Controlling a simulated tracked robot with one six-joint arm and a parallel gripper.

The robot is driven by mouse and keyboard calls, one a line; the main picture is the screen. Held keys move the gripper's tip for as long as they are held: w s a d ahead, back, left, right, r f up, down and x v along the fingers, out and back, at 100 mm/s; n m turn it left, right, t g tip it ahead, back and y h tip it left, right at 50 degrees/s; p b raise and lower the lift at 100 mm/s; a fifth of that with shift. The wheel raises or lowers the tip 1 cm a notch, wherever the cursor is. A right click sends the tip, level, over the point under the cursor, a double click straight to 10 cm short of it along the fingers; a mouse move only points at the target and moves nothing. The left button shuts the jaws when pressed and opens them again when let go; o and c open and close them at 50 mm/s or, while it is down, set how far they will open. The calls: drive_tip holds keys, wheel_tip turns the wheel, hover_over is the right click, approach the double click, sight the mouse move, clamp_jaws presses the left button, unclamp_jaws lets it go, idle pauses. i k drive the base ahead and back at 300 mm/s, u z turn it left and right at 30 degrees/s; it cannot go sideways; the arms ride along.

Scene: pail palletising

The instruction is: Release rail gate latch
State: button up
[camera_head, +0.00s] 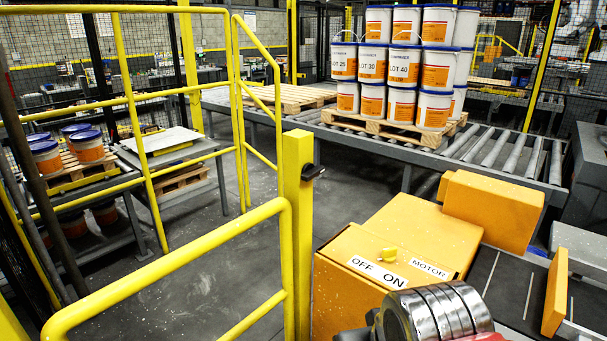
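A small black latch (312,171) sticks out from the right side of a yellow post (297,230), near its top. A yellow tubular rail (180,258) in the foreground, with a rounded corner, reaches up to the left side of this post. Whether the latch is engaged with the rail is too small to tell. A ribbed metal cylinder (437,312) with black and red parts, probably part of my arm, shows at the bottom edge. No gripper fingers can be made out, so nothing of mine is seen touching the latch.
Yellow guard rails (135,110) run at left; grey floor (215,250) lies between.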

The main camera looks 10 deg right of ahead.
sight(309, 172)
drive_tip(key=u, duration=1.05)
drive_tip(key=i, duration=0.5)
drive_tip(key=z, duration=0.35)
